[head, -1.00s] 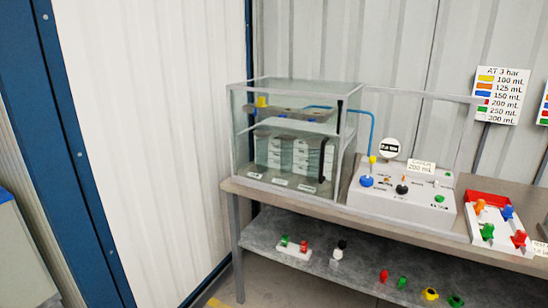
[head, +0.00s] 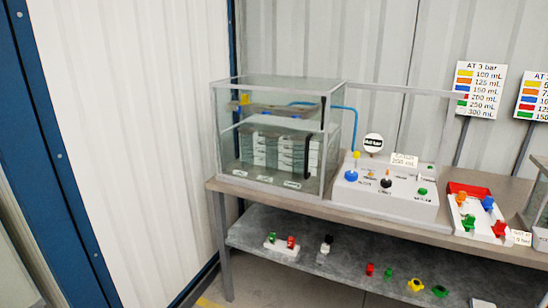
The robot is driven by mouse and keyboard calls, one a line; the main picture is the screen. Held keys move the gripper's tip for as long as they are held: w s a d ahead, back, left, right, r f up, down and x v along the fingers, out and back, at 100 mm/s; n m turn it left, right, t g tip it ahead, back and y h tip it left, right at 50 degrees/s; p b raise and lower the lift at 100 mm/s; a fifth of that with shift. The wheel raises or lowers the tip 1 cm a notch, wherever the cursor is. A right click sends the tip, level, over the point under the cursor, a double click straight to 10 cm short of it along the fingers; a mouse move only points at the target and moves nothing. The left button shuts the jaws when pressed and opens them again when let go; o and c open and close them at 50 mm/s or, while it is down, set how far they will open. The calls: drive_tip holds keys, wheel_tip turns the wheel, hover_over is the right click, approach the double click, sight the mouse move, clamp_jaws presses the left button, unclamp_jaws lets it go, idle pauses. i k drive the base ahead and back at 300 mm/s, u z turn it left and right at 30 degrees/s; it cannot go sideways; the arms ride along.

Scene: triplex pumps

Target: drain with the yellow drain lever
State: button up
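A glass tank (head: 229,140) stands on the bench in the head view, with a grey plate, white blocks and a black pipe inside. A small yellow piece (head: 244,99) sits at its upper left. A white control panel (head: 385,203) stands to the right of the tank. A yellow knob (head: 357,154) rises at its left end, above a blue knob (head: 351,175). The labels are too small to read, so I cannot tell which yellow part is the drain lever. My gripper is not in view.
A red and white tray (head: 467,189) with coloured pieces stands right of the panel. The grey lower shelf (head: 340,270) holds several coloured pieces. A round gauge (head: 373,142) and colour-coded signs (head: 480,90) stand behind. Floor shows at the lower left.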

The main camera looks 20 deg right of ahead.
sight(356, 154)
drive_tip(key=u, duration=0.15)
drive_tip(key=k, duration=0.5)
drive_tip(key=z, duration=0.8)
drive_tip(key=i, duration=0.45)
drive_tip(key=z, duration=0.45)
